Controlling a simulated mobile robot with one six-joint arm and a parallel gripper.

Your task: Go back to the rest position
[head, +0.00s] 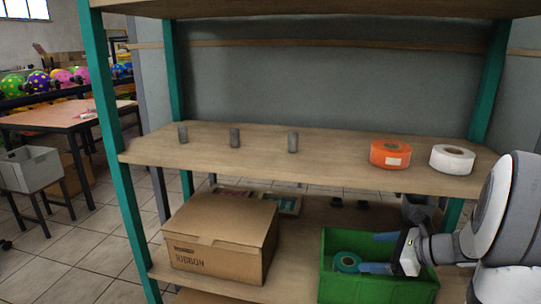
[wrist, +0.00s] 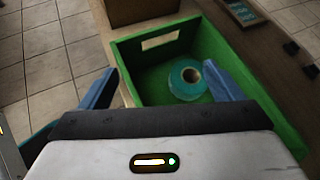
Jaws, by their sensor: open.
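My gripper (head: 381,253) is at the lower right in the head view, over the green crate on the lower shelf. Its two blue fingers are apart with nothing between them, and both also show in the wrist view (wrist: 166,90). A teal ribbon roll (head: 346,262) lies inside the green crate (head: 375,290). In the wrist view the roll (wrist: 187,82) lies on the crate floor, close to the right finger in the picture and apart from the grip.
A cardboard box (head: 221,236) stands left of the crate. A green post (head: 120,150) bounds the shelf.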

